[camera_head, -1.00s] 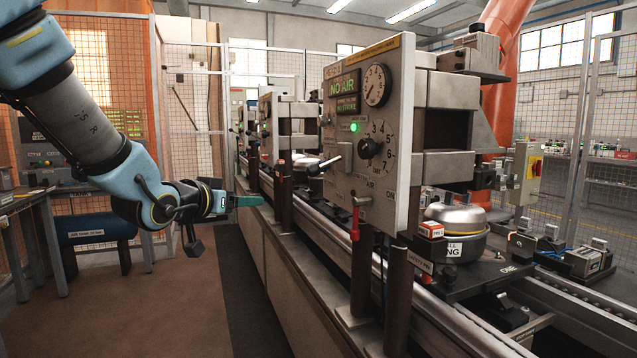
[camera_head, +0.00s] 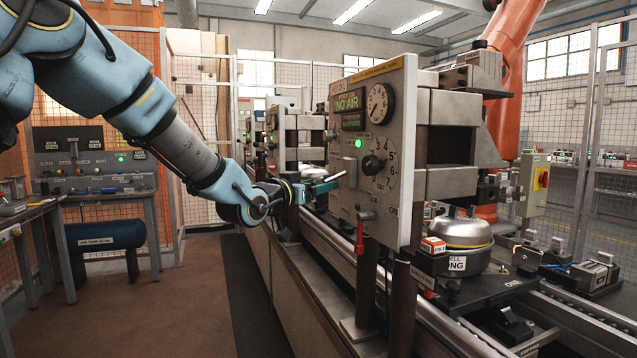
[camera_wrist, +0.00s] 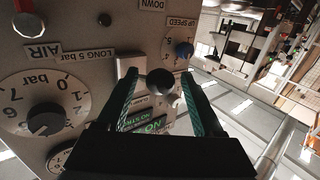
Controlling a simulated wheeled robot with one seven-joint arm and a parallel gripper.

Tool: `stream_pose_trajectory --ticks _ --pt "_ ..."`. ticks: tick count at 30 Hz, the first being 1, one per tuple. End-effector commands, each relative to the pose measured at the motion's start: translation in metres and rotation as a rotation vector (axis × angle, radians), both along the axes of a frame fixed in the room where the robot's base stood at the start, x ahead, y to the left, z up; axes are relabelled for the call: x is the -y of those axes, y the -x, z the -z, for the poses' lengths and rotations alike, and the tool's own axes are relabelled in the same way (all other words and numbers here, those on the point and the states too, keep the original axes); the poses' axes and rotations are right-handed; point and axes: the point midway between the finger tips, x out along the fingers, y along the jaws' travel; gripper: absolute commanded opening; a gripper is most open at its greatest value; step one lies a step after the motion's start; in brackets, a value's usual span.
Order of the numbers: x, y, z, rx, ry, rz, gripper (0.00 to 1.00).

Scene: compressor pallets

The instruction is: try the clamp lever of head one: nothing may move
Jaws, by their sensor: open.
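My gripper (camera_head: 334,180) is at the panel's left face in the head view. In the wrist view its two green-lined fingers (camera_wrist: 160,80) stand apart on either side of a lever's black ball knob (camera_wrist: 161,84). A gap seems to show beside the knob; I cannot tell whether either finger touches it. The lever's shaft is mostly hidden behind the knob.
A red-handled lever (camera_head: 359,238) hangs low on the panel. A domed metal compressor (camera_head: 463,232) rests on the pallet to the right. The floor (camera_head: 170,300) left of the line is clear.

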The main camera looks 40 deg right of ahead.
Motion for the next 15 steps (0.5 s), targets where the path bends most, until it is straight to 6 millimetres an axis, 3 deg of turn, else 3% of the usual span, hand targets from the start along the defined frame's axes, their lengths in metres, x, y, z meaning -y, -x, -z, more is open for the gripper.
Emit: stream_pose_trajectory --ticks 11,15 --pt "0.005 -0.0014 0.0004 0.001 -0.001 -0.001 0.67" --pt "0.0048 -0.0015 0.0003 0.001 -0.001 -0.001 0.52"
